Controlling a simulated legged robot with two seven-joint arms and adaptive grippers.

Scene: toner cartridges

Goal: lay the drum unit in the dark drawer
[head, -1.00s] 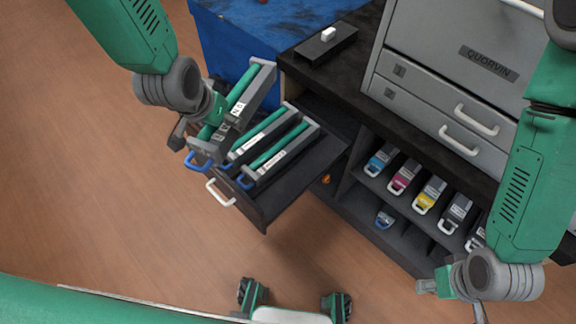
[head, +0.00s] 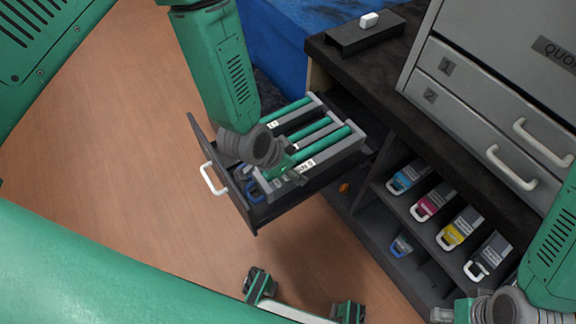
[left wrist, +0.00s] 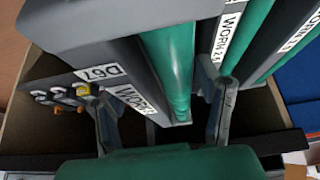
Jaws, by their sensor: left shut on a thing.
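My left gripper (head: 290,172) is shut on a grey drum unit with a green roller (head: 322,151), at the right side of the open dark drawer (head: 265,212). In the left wrist view its fingers (left wrist: 162,118) straddle the held unit (left wrist: 168,65). Two similar drum units (head: 292,112) lie side by side in the drawer, left of the held one. I cannot tell whether the held unit touches the drawer floor. My right gripper (head: 443,315) is at the bottom right edge, mostly cut off, so its opening does not show.
The drawer's white handle (head: 213,180) faces left. A shelf right of the drawer holds several toner cartridges (head: 432,203). A grey printer (head: 490,120) stands on the dark cabinet top, near a black tray with a white block (head: 368,20). The floor to the left is clear.

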